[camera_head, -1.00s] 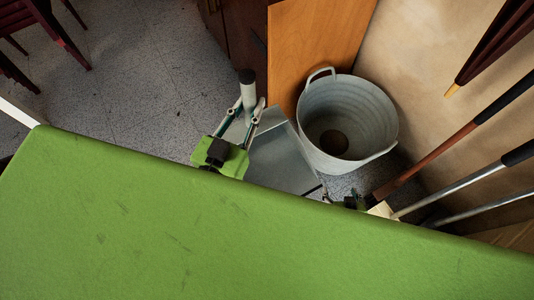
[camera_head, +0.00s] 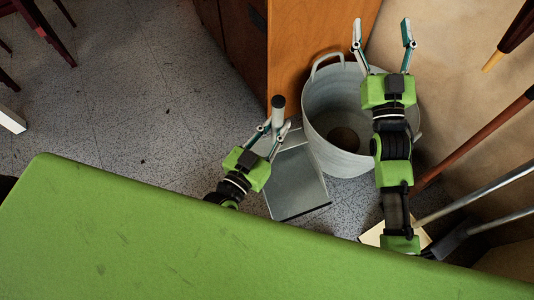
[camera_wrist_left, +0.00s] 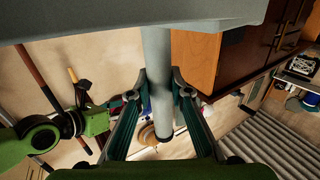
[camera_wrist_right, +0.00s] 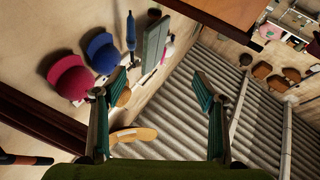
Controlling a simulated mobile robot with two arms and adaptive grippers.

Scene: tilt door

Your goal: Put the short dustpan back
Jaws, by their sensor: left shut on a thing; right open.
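The short dustpan is a grey pan (camera_head: 297,182) with a short grey handle (camera_head: 278,103). In the head view its handle points up toward the camera and its pan is left of the bucket, partly overlapping it in the picture. My left gripper (camera_head: 273,130) is shut on the handle. In the left wrist view the handle (camera_wrist_left: 157,55) runs between the fingers (camera_wrist_left: 158,88), with the pan (camera_wrist_left: 130,22) across the top. My right gripper (camera_head: 382,32) is open and empty above the bucket's far side. Its spread fingers also show in the right wrist view (camera_wrist_right: 160,80).
A grey bucket (camera_head: 322,105) stands by a wooden panel (camera_head: 300,45). Long-handled tools (camera_head: 470,145) lean along the right wall. A green surface (camera_head: 200,240) fills the foreground. Caps (camera_wrist_right: 72,78) and a flat grey item (camera_wrist_right: 154,44) hang on a wall.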

